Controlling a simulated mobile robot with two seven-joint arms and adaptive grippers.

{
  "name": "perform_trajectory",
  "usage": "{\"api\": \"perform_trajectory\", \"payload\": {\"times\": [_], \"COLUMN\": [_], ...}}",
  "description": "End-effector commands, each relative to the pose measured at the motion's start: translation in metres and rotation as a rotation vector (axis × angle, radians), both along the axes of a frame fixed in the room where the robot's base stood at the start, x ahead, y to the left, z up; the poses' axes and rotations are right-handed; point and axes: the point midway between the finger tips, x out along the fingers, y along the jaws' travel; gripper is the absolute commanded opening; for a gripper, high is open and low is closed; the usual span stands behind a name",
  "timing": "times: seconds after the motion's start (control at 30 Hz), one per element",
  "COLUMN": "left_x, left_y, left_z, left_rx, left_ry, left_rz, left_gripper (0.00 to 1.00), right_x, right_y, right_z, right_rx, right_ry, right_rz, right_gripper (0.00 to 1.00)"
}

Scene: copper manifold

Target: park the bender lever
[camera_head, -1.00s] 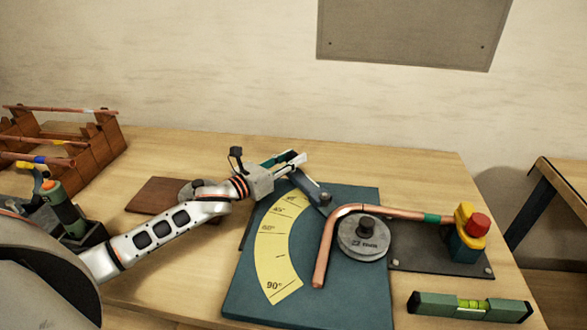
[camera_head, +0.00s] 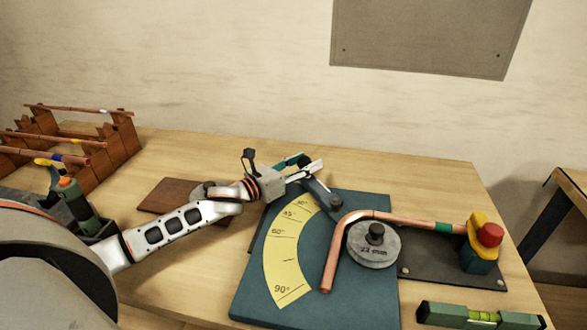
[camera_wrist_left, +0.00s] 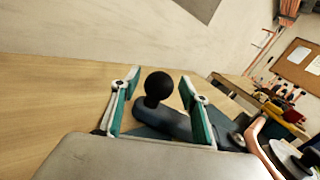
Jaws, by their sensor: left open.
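The bender lever (camera_head: 322,190) is a dark blue-grey arm at the far end of the blue bender plate (camera_head: 345,285), beside the upper end of the yellow angle scale (camera_head: 287,250). In the left wrist view its black ball knob (camera_wrist_left: 158,86) stands up from the lever arm (camera_wrist_left: 165,122). My left gripper (camera_head: 307,163) is at the lever's outer end. Its two green and white fingers (camera_wrist_left: 158,100) are open, one on each side of the knob, with gaps visible. A copper pipe (camera_head: 350,228), bent about a right angle, lies around the grey round former (camera_head: 374,246). My right gripper is not in view.
A yellow clamp with a red knob (camera_head: 489,235) holds the pipe's right end. A green spirit level (camera_head: 478,317) lies at the front right. A wooden rack (camera_head: 115,150) with copper pipes stands at the left. The table behind the plate is clear.

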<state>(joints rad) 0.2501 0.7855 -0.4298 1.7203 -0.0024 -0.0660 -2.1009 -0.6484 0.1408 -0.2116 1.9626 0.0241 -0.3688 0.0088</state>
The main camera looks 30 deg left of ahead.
Motion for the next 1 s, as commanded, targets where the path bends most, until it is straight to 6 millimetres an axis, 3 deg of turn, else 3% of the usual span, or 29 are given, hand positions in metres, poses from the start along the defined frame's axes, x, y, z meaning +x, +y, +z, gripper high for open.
{"api": "perform_trajectory", "payload": {"times": [0.6,1.0], "left_x": [-0.082,-0.107], "left_y": [0.030,0.040], "left_z": [-0.001,0.000], "left_rx": [0.001,0.001], "left_ry": [0.003,-0.001], "left_rz": [-0.002,-0.002], "left_gripper": [0.45,0.45], "right_x": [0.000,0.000], "right_y": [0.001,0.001], "right_z": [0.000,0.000], "right_rx": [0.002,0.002], "right_ry": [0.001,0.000], "right_rz": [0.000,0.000], "right_gripper": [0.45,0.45]}}
